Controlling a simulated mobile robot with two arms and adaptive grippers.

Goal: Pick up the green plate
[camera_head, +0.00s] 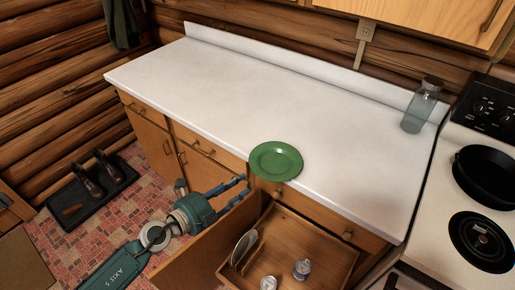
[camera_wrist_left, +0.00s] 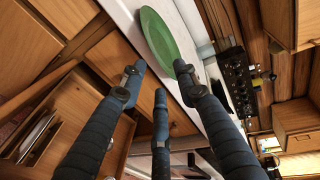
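The green plate (camera_head: 275,161) lies flat on the white countertop (camera_head: 262,88), at its front edge. In the left wrist view the plate (camera_wrist_left: 166,40) shows just beyond the fingertips. My left gripper (camera_head: 241,187) is in front of the counter, to the lower left of the plate. Its fingers are spread, with nothing between them, and they appear apart from the plate. In the left wrist view the open fingers (camera_wrist_left: 158,80) point toward the plate's rim. My right gripper is not in view.
Below the plate, an open wooden drawer (camera_head: 318,232) holds upright dishes (camera_head: 243,247) and two small cans or jars (camera_head: 302,268). A glass jar (camera_head: 420,106) stands at the counter's right end, beside a stove (camera_head: 462,232) with a black pan (camera_head: 487,176). The rest of the counter is clear.

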